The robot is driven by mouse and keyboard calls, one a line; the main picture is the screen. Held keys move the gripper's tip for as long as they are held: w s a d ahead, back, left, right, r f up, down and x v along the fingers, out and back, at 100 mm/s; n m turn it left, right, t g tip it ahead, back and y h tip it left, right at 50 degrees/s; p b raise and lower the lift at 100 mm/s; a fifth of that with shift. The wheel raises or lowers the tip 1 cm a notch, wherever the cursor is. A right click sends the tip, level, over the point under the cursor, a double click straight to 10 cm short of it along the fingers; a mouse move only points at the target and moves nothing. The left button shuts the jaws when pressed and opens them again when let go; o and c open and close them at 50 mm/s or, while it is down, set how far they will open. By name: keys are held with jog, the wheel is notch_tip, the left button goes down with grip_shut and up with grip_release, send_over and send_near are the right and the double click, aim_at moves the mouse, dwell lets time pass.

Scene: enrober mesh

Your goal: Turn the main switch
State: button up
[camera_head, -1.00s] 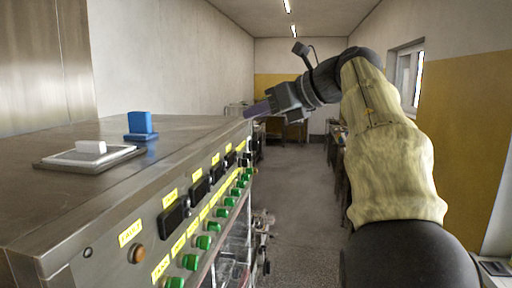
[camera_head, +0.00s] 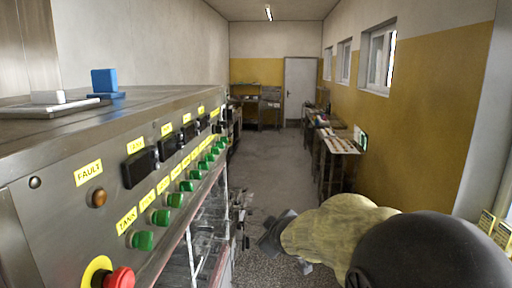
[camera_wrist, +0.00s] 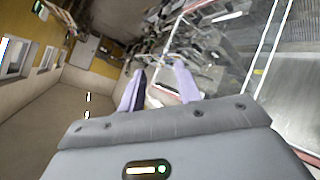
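The machine's control panel (camera_head: 70,215) fills the left of the head view. It carries a red mushroom button (camera_head: 119,278) on a yellow plate, an orange FAULT lamp (camera_head: 99,198) and a row of green knobs (camera_head: 161,217). I cannot make out any control labelled as the main switch. My gripper shows in the wrist view (camera_wrist: 158,88) with its two pale purple fingers apart and nothing clearly held between them. In the head view, its dark body is low, right of the panel, partly hidden by my sleeved arm; the fingertips are not clear there.
Clear guards and metal frames (camera_head: 205,235) stand below the panel, near my gripper. A blue block (camera_head: 104,80) and a white block (camera_head: 47,97) sit on the machine top. Tables (camera_head: 338,145) line the right wall. The aisle floor (camera_head: 262,160) between is open.

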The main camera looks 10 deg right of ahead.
jog(key=s+a+f+m+g+b, duration=0.1)
jog(key=s+a+f+m+g, duration=0.3)
jog(key=s+f, duration=1.4)
jog(key=s+m+g, duration=0.3)
jog(key=g, duration=0.1)
jog(key=shift+a+f+g+y+b, duration=0.15)
jog(key=shift+f+g+y+b, duration=0.15)
jog(key=shift+f+y+b, duration=0.1)
jog(key=shift+w, duration=0.15)
